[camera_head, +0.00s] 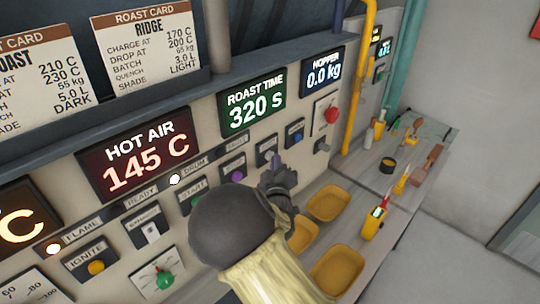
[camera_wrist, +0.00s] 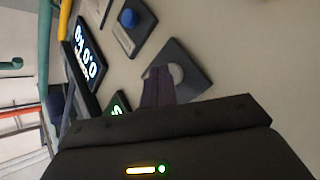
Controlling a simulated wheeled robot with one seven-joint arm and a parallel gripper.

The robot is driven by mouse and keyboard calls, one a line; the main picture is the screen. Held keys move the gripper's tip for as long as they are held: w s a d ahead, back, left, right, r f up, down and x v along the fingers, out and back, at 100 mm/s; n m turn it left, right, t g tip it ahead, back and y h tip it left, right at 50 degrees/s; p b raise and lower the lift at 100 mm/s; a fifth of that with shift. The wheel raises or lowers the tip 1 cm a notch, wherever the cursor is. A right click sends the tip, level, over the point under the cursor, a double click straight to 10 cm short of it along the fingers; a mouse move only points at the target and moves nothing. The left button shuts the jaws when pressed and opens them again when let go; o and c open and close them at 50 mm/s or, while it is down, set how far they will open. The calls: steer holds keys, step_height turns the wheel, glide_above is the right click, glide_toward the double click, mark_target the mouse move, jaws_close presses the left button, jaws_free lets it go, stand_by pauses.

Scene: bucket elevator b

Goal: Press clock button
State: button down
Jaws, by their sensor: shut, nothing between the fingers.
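My gripper (camera_head: 272,163) is shut and empty, with its tips at the control panel below the green "ROAST TIME 320 s" display (camera_head: 254,103). In the wrist view its closed fingertips (camera_wrist: 157,74) partly cover a round pale grey button (camera_wrist: 177,72) on a dark square plate (camera_wrist: 198,78). The same plate (camera_head: 266,147) shows in the head view just beyond the fingertips. Its label is too small to read, so I cannot confirm that it is the clock button. I cannot tell whether the tips touch the button.
A blue button (camera_head: 295,132) sits to the right and a purple button (camera_head: 236,175) to the left. A red knob (camera_head: 332,114) is farther right. Yellow trays (camera_head: 330,203) lie on the counter below. A yellow pipe (camera_head: 358,80) runs down past the panel's right side.

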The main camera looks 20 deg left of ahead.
steer(key=shift+a, duration=0.1)
stand_by(0.3)
steer(key=shift+s+d, duration=0.35)
steer(key=shift+d, duration=0.5)
steer(key=shift+b, duration=0.3)
steer(key=s+d+b, duration=0.1)
steer(key=s+d, duration=0.1)
steer(key=d, duration=0.3)
steer(key=shift+d+b, duration=0.3)
steer(key=shift+s, duration=0.1)
